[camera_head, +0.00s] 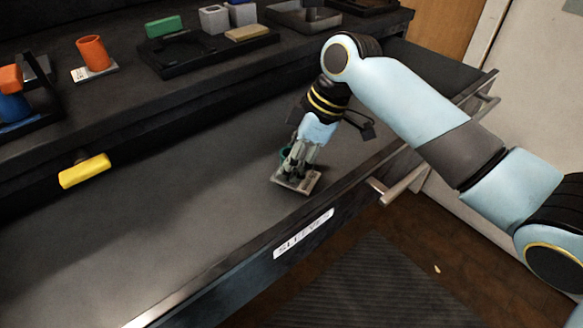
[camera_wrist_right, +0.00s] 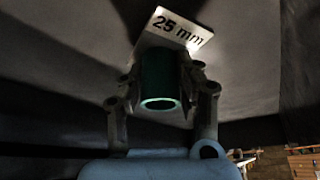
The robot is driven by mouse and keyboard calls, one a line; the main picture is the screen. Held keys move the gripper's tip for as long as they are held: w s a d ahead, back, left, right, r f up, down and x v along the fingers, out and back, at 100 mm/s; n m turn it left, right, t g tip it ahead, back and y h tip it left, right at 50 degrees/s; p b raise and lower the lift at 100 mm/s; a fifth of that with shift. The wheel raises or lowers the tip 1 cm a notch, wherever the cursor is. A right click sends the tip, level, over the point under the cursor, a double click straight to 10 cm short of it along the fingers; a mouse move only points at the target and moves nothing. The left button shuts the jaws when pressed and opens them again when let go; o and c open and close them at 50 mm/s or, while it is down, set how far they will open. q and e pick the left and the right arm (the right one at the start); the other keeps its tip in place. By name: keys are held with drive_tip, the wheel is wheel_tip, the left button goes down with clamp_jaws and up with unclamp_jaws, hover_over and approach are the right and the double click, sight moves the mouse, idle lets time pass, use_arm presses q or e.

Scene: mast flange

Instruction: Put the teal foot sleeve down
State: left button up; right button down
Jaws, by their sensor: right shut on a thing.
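The teal foot sleeve (camera_wrist_right: 160,82) is a short hollow tube between the fingers of my right gripper (camera_wrist_right: 160,92) in the right wrist view. In the head view only a sliver of the sleeve (camera_head: 284,154) shows beside the right gripper (camera_head: 294,166), which points down and is shut on it. A small pale plate (camera_head: 309,186) lies under the fingertips; in the right wrist view its label (camera_wrist_right: 179,28) reads "25 mm". I cannot tell whether the sleeve touches the plate. My left gripper is not in view.
A yellow block (camera_head: 84,171) is at the left, over the grey surface (camera_head: 190,205). An orange cup (camera_head: 93,53) and a black tray (camera_head: 165,67) stand on the raised shelf behind. A label (camera_head: 303,234) marks the front edge. The grey surface left of the plate is clear.

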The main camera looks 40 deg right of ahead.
drive_tip(key=shift+f, duration=0.9)
drive_tip(key=c, duration=0.9)
unclamp_jaws()
drive_tip(key=shift+c, duration=0.2)
drive_tip(key=p+v, duration=0.2)
drive_tip(key=v, duration=1)
drive_tip(key=shift+w+r, duration=0.1)
drive_tip(key=shift+r, duration=0.05)
